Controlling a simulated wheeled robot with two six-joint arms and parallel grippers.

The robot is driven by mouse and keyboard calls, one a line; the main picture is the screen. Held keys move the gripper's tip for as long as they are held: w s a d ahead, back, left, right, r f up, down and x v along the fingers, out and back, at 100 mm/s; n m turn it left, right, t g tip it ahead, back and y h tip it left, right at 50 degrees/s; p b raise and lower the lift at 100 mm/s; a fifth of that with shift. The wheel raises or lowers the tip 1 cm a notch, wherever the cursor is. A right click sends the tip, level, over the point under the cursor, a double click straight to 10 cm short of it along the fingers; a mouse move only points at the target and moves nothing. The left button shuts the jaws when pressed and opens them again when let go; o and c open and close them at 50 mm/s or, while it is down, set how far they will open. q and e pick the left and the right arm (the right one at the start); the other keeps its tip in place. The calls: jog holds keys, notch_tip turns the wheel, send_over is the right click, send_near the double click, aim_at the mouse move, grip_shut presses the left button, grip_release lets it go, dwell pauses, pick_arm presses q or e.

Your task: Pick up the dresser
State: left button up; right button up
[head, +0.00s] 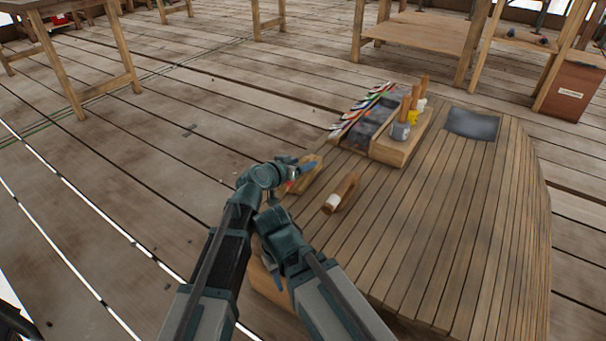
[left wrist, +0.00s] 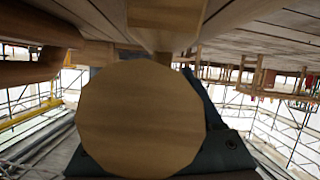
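My left gripper (head: 303,170) is low at the left edge of the plank-topped bench. It is beside a pale yellowish wooden piece (head: 313,172), which may be the dresser; my arm covers part of it. In the left wrist view a round wooden end (left wrist: 140,118), like a handle's butt, fills the middle. It hides the fingers, so I cannot tell whether they are closed on it. A second brown wooden piece with a white band (head: 342,193) lies just right of the gripper. My other arm's forearm shows at the bottom; its gripper is not clear.
The bench top (head: 430,240) is clear in front and on the right. A wooden holder (head: 395,148) with upright handled tools, a row of colourful-ended items (head: 362,110) and a dark grey sheet (head: 471,124) lie further back. Trestle tables stand beyond.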

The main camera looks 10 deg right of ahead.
aim_at(301, 161)
pick_arm(q)
grip_shut()
jog(key=shift+r, duration=0.15)
dwell(0.4)
notch_tip(301, 161, up, 10)
jog(key=p, duration=1)
